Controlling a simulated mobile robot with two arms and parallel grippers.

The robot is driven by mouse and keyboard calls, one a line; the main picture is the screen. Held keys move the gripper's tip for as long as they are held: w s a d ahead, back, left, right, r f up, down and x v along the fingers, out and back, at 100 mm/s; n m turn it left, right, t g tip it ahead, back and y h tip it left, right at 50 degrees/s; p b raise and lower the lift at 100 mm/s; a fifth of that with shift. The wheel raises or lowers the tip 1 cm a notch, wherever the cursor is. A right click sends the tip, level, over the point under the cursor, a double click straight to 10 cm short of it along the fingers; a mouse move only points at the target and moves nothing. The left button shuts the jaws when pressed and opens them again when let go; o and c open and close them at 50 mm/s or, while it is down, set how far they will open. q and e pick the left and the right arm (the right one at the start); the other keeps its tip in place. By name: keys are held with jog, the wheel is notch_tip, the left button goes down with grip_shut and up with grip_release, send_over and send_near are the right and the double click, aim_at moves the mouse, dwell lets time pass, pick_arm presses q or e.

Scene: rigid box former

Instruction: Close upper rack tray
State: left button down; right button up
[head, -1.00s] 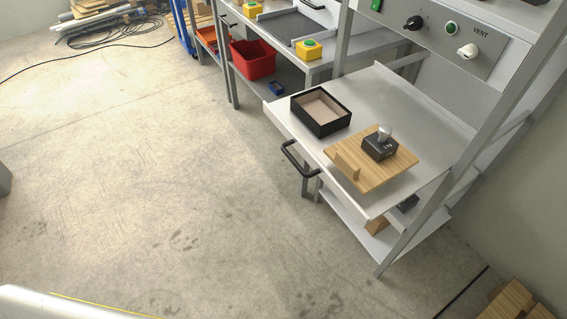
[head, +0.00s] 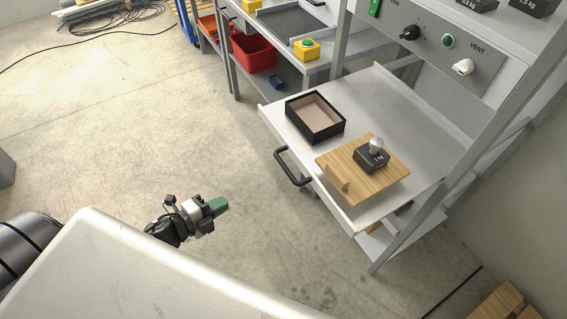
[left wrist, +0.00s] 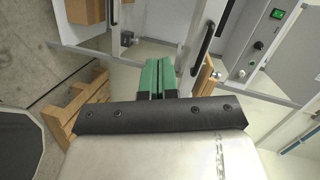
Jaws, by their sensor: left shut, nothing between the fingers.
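The upper rack tray (head: 392,100) is a light grey sheet pulled out from the rack, with a black bar handle (head: 291,168) on its front edge. On it are a black open box (head: 316,118) and a wooden board (head: 345,178) carrying a dark weight (head: 372,157) with a metal knob. My left gripper (head: 219,205) is over the floor, left of and apart from the handle. Its green fingers are together and empty; they also show in the left wrist view (left wrist: 158,77). My right gripper is not in view.
A neighbouring bench holds a yellow button box (head: 306,49), with a red bin (head: 253,53) below. A control panel (head: 435,38) stands above the tray. A wooden pallet (left wrist: 80,105) shows in the left wrist view. The floor left of the tray is mostly clear.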

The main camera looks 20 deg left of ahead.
pick_arm(q)
notch_tip(320, 180, up, 7)
jog(key=d+m+h, duration=0.3)
jog(key=m, duration=0.2)
jog(key=r+p+x, duration=0.1)
jog(key=p+x, duration=0.2)
jog(key=x, duration=1)
jog(key=shift+w+d+g+p, duration=0.2)
jog(key=shift+w+g+p, duration=0.1)
jog(key=shift+g, duration=0.1)
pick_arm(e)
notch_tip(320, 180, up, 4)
